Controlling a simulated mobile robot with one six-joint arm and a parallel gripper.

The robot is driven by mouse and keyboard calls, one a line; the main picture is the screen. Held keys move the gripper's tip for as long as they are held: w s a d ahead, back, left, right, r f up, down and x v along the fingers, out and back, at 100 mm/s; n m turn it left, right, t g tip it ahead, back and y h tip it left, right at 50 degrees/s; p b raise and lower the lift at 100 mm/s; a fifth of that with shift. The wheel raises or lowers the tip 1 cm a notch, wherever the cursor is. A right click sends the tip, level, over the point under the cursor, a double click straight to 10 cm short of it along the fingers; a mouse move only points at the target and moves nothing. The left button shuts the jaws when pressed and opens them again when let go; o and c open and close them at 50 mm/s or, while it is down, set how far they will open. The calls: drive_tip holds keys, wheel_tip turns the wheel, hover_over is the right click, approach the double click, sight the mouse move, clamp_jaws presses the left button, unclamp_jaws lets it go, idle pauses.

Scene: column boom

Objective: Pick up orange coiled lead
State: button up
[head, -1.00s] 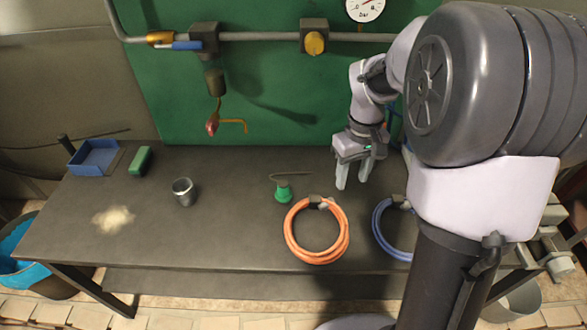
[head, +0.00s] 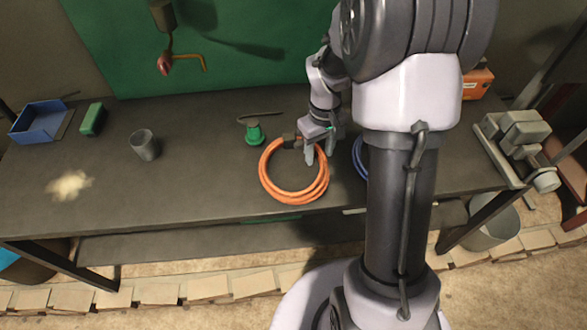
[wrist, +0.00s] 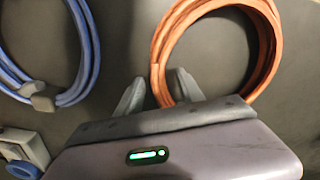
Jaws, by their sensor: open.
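The orange coiled lead (head: 265,178) lies flat on the dark bench, with a dark clip at its back edge. It also shows in the wrist view (wrist: 262,50), running up past the jaws. My gripper (head: 318,160) is open at the right side of the coil. In the wrist view my gripper (wrist: 155,86) has its two fingers apart, with a strand of the orange coil between them, nearer the right finger. I cannot tell whether the fingers touch the lead or how high they are above the bench.
A blue coiled lead (head: 358,158) lies just right, partly behind my arm; it shows at left in the wrist view (wrist: 85,50). A green object (head: 254,134), a grey cup (head: 145,145), a green block (head: 92,119) and a blue tray (head: 38,119) stand further left.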

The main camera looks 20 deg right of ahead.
clamp_jaws()
idle(1.3)
